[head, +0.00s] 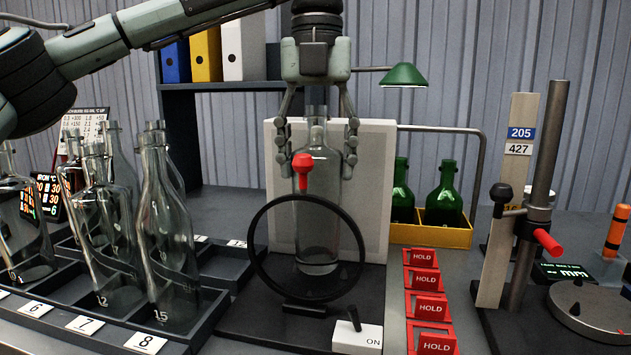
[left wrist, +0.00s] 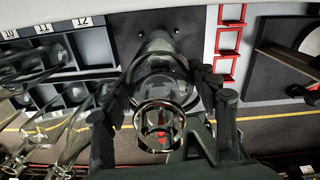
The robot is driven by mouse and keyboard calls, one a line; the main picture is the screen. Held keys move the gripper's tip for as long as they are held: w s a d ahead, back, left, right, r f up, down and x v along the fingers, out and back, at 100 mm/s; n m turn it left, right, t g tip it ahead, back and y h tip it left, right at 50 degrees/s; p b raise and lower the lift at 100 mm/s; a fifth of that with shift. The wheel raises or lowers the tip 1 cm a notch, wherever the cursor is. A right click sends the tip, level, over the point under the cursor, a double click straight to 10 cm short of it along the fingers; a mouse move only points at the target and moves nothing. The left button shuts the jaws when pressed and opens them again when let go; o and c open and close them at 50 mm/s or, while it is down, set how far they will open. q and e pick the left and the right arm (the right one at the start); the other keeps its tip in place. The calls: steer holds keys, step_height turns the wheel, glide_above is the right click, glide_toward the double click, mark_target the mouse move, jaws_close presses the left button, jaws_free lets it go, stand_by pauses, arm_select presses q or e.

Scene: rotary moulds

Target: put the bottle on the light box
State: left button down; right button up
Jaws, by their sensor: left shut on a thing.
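A clear glass bottle (head: 318,225) stands upright in front of the white panel of the light box (head: 375,185), behind the round black magnifier ring (head: 253,240). My left gripper (head: 318,155) comes down from above and is shut on the bottle at its shoulder. In the left wrist view the bottle (left wrist: 160,75) shows from above between the two fingers of my left gripper (left wrist: 160,95). The bottle's lower end is over the dark base (head: 240,325); I cannot tell whether it touches. My right gripper is not in view.
A red knob (head: 303,165) shows in front of the bottle. Clear bottles (head: 165,250) stand in a numbered rack at the left. Green bottles (head: 443,195) sit in a yellow crate (head: 447,237). Red HOLD tags (head: 430,308) and a post gauge (head: 510,200) are at the right.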

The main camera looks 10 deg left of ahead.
mark_target(317, 180)
arm_select(q)
steer(key=shift+f, duration=1.35)
steer(key=shift+f, duration=0.15)
steer(key=shift+c, duration=2.3)
jaws_free()
step_height(317, 180, up, 12)
steer(key=shift+r, duration=0.1)
